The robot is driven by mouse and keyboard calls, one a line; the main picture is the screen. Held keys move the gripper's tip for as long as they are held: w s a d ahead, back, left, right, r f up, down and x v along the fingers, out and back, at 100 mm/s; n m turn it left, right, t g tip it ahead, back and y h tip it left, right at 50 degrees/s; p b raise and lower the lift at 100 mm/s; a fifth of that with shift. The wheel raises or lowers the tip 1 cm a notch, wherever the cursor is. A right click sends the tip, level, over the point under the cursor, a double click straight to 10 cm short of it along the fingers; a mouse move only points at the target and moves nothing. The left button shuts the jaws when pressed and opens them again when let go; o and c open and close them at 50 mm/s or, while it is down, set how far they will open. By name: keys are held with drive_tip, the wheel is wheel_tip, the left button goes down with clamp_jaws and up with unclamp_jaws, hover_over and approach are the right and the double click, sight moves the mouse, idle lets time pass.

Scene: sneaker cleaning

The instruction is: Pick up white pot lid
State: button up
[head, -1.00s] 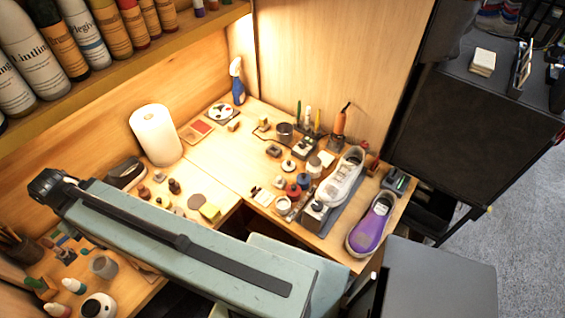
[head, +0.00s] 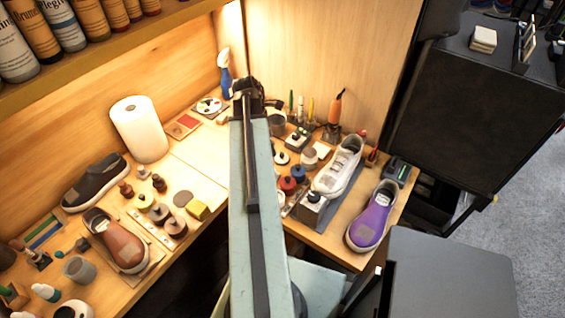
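A small white pot lid with a dark knob (head: 282,157) shows on the right-hand part of the bench, just right of my arm. It is small, and I cannot tell whether it sits on a pot. A red-lidded pot (head: 288,186) and a blue-lidded pot (head: 298,174) stand in front of it. My gripper (head: 246,86) is the dark end of my pale green arm, up and to the left of the lid in the picture. Its fingers are not clear, so its opening cannot be told. My arm hides part of the bench.
A white sneaker (head: 339,167) and a purple sneaker (head: 371,216) stand right of the pots. A dark mug-like pot (head: 277,122) and an orange-handled tool (head: 335,108) stand behind. A paper roll (head: 139,129) and brown shoe (head: 116,240) are on the left. The bench left of my arm has clear room.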

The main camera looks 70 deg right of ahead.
sight(281, 154)
drive_tip(key=shift+s+d+f, duration=0.1)
drive_tip(key=shift+s+d, duration=0.3)
drive_tip(key=shift+s, duration=0.45)
drive_tip(key=b+x, duration=0.7)
drive_tip(key=x, duration=0.1)
drive_tip(key=shift+w+b, duration=0.15)
drive_tip(key=shift+b, duration=0.25)
drive_tip(key=shift+c, duration=0.3)
drive_tip(key=c, duration=1.3)
